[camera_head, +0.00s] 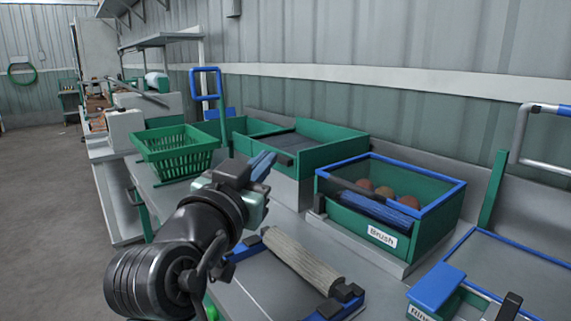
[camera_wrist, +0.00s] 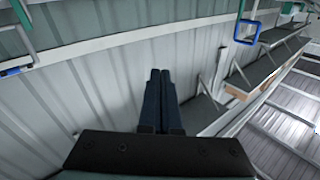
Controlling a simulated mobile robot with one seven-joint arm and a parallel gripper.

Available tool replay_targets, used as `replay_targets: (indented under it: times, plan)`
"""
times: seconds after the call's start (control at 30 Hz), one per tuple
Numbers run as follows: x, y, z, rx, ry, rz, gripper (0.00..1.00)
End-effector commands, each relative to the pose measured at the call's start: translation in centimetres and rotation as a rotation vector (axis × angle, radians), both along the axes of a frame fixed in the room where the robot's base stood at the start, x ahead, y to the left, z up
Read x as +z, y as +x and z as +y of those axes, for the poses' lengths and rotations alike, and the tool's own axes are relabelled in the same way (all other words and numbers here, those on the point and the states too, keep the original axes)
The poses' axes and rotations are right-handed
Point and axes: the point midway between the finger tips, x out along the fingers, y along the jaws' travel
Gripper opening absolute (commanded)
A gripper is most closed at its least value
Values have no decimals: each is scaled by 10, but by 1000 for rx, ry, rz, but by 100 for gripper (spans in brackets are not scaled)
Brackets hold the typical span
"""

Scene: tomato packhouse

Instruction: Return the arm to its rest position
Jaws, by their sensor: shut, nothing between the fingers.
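My gripper (camera_head: 262,165) is raised above the bench in the head view, on the end of my dark arm. Its blue fingers point up and to the right, toward the wall. In the wrist view the two fingers of my gripper (camera_wrist: 160,75) lie side by side, closed together with nothing between them. The gripper is apart from the things on the bench.
A green basket (camera_head: 178,150) stands left of my gripper. A green-walled box (camera_head: 335,150) is behind it. A bin labelled "Brush" (camera_head: 415,240) holding several round reddish things stands to the right. A roller (camera_head: 300,262) lies in front. Floor at left (camera_head: 45,200) is clear.

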Motion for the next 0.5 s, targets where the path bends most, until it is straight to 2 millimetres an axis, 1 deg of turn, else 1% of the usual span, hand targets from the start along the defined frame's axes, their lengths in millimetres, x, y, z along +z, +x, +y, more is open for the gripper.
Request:
replay_targets:
  times: [0.03, 0.07, 0.1, 0.17, 0.2, 0.27, 0.3, 0.37, 0.4, 0.43, 0.5]
  plan:
    - [24, -17, -11, 45, -16, -82, 0]
    - [39, -28, -14, 75, -31, -133, 0]
    - [59, -44, -18, 110, -54, -204, 0]
    - [87, -72, -23, 150, -93, -310, 0]
    - [104, -92, -26, 172, -119, -381, 0]
    - [126, -122, -29, 194, -156, -477, 0]
    - [139, -142, -31, 204, -180, -537, 0]
    - [155, -172, -33, 214, -215, -623, 0]
    - [165, -192, -34, 218, -238, -680, 0]
    - [172, -208, -35, 220, -256, -723, 0]
    - [201, -203, -33, 225, -254, -713, 0]
